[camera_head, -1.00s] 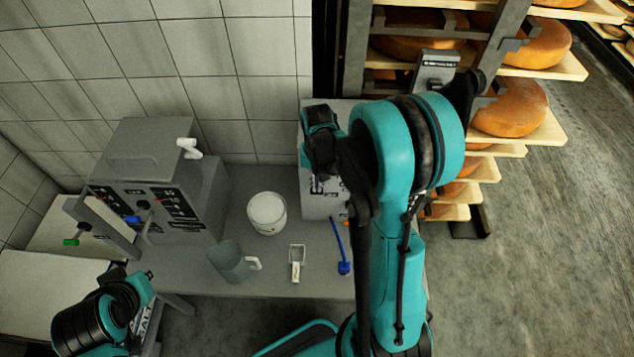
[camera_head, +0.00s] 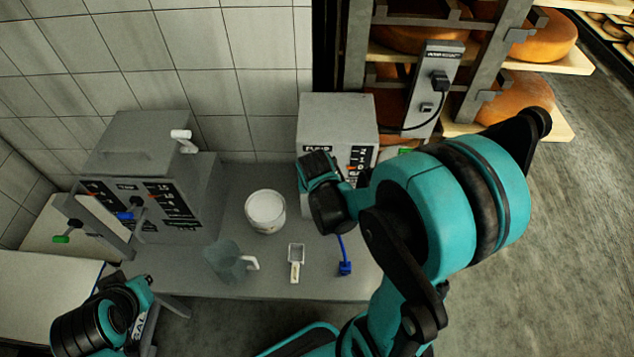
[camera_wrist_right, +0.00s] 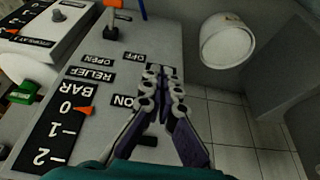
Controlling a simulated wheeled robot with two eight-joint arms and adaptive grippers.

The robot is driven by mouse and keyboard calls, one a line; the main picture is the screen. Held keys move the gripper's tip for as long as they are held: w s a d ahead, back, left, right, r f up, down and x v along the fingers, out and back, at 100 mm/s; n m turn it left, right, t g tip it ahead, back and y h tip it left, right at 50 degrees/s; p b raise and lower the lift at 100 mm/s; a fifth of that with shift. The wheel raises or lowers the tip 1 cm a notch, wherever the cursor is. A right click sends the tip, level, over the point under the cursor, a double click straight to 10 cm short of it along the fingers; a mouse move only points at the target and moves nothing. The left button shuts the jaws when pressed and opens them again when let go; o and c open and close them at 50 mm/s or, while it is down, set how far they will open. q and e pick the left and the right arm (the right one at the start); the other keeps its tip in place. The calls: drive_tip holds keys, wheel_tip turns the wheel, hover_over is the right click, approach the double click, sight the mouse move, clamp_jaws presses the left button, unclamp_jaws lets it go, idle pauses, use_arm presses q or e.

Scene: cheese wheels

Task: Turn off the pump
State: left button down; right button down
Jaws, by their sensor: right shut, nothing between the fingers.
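The pump is a grey box (camera_head: 330,108) at the back right of the bench. Its face (camera_wrist_right: 165,40) fills the left and middle of the right wrist view, with an OFF label (camera_wrist_right: 138,57) and an ON label (camera_wrist_right: 122,101). My right gripper (camera_wrist_right: 160,72) is shut and empty, its tips over the face close to the OFF label. It hides the area between the two labels, so I cannot make out the switch or any contact. In the head view my right wrist covers the pump's lower left. My left gripper (camera_head: 145,305) is low at the left, its fingers unclear.
A grey machine (camera_head: 150,150) stands left on the bench. A white tub (camera_head: 265,212), a grey jug (camera_head: 228,262), a scoop (camera_head: 295,265) and a blue item (camera_head: 345,268) lie between. A power box (camera_head: 432,90) hangs by the cheese shelves at right.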

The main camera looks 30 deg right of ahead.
drive_tip(key=f+b, duration=0.1)
drive_tip(key=f+t+h+b, duration=0.1)
drive_tip(key=b, duration=0.1)
drive_tip(key=s+f+t+b, duration=0.1)
drive_tip(key=shift+a+f, duration=0.3)
drive_tip(key=shift+r, duration=0.1)
drive_tip(key=shift+r+p, duration=0.45)
drive_tip(key=shift+r, duration=0.25)
drive_tip(key=shift+r, duration=0.15)
